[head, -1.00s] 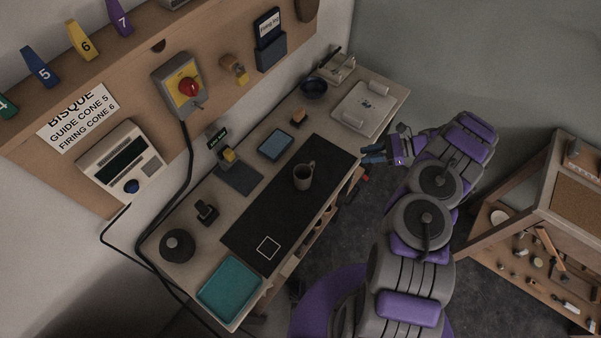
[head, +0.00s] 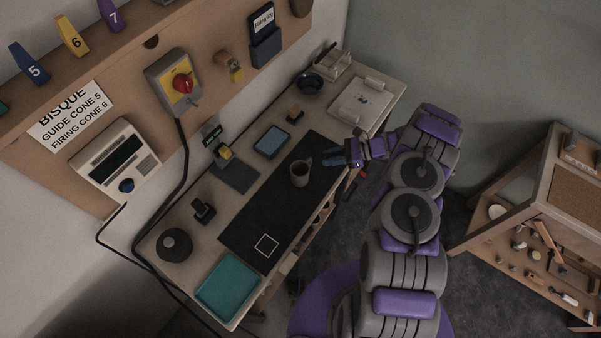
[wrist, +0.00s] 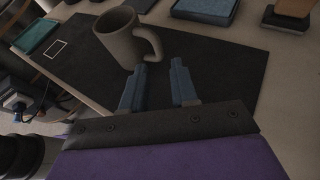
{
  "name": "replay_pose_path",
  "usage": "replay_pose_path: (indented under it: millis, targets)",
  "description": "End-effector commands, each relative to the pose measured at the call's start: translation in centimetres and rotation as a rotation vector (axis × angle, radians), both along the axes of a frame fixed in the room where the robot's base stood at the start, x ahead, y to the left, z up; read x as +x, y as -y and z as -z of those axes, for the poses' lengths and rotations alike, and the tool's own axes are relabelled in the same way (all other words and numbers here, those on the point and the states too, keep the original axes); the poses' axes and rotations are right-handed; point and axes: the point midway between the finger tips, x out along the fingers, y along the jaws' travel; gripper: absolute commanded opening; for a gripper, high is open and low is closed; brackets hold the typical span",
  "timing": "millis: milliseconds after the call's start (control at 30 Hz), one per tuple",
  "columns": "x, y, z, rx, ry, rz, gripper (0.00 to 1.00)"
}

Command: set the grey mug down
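The grey mug (head: 300,173) stands upright on the black mat (head: 262,216) on the bench, its handle turned toward my gripper. It also shows in the wrist view (wrist: 120,40), just beyond the fingertips and slightly left. My gripper (head: 332,159) is to the right of the mug in the head view, apart from it. In the wrist view, its two blue fingers (wrist: 160,68) are spread with an empty gap between them, close to the mug's handle. A white square outline (head: 266,246) is marked on the mat's near end.
A teal tray (head: 229,286) lies at the bench's near end. A blue sponge-like block (head: 271,142), a dark round object (head: 174,245) and a dark bowl (head: 309,83) line the bench. A wooden shelf (head: 540,220) stands at right.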

Motion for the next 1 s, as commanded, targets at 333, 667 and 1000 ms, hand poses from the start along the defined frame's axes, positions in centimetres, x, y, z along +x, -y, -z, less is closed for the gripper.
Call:
replay_pose_path:
  millis: [333, 667, 1000]
  targets:
    - [-0.4, -4.3, 1.1, -0.001, -0.002, -0.003, 0.28]
    - [-0.3, -4.8, 1.3, -0.001, 0.0, 0.0, 0.23]
    - [-0.3, -4.8, 1.3, -0.001, 0.0, 0.0, 0.0]
